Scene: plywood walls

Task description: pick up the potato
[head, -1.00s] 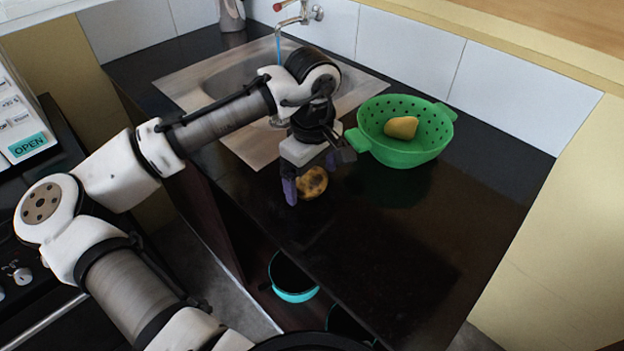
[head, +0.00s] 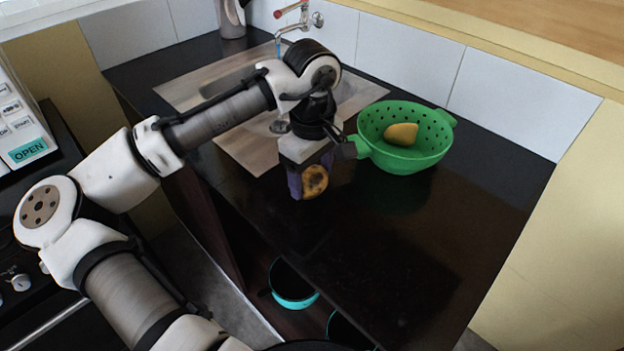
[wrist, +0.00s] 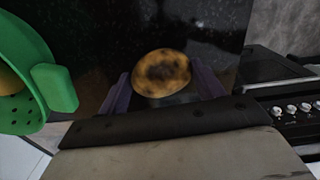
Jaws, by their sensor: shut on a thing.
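The potato (head: 315,181), rounded and yellow-brown with dark patches, is between the purple fingers of my gripper (head: 309,180) in the head view. In the wrist view the potato (wrist: 161,72) sits between both fingertips, with a large dark patch facing the camera. My gripper (wrist: 163,88) is shut on it and points down over the dark counter. The potato's far side is partly hidden by a finger in the head view. I cannot tell clearly whether its underside touches the counter.
A green colander (head: 437,155) holding a smooth yellow-orange fruit-like item (head: 401,134) stands close to the right of my gripper. A sink (head: 235,148) with a tap (head: 300,20) lies behind. The counter (head: 400,235) is clear at front right. Teal-rimmed pots (head: 296,298) sit below it.

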